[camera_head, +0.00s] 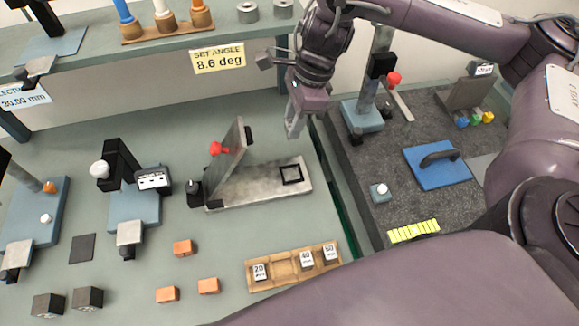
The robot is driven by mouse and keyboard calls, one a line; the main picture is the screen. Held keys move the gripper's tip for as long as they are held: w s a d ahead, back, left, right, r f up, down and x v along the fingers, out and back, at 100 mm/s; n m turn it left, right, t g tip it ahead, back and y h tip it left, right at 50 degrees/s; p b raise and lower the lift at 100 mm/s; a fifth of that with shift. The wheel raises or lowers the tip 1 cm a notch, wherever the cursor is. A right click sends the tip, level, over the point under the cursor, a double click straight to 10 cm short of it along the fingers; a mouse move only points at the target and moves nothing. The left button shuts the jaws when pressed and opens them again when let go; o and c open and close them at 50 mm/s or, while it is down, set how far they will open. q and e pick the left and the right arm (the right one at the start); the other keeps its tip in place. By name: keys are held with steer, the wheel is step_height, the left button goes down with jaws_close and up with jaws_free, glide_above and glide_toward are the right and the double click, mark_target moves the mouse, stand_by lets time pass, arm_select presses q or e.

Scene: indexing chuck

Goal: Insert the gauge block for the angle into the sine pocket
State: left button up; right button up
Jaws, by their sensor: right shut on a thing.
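The sine fixture has a grey base plate (265,187) with a tilted plate (230,165) and a red knob (217,148). A black square outline on the base, which looks like the sine pocket (291,175), shows no block in it. A wooden rack (283,274) holds gauge blocks marked 20 (260,272), 40 (306,260) and 50 (330,253); the place between 20 and 40 is empty. My right gripper (296,127) points down above and behind the pocket. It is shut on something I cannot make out. My left gripper is not in view.
A sign (218,57) reads SET ANGLE 8.6 deg on the shelf edge. Orange blocks (182,248) lie left of the rack. A stand (363,112) and a blue plate with a dark handle (437,167) are on the dark mat at right. My right arm covers the lower right.

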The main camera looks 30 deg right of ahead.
step_height(320, 180, down, 11)
steer(key=b, duration=0.3)
steer(key=shift+f, duration=0.2)
steer(key=shift+w+f, duration=0.1)
steer(key=shift+f, duration=0.45)
step_height(320, 180, down, 3)
steer(key=shift+r+b, duration=0.1)
steer(key=shift+b, duration=0.55)
steer(key=shift+d+f, duration=0.1)
steer(key=shift+f, duration=0.35)
steer(key=shift+f, duration=0.15)
steer(key=o, duration=1.1)
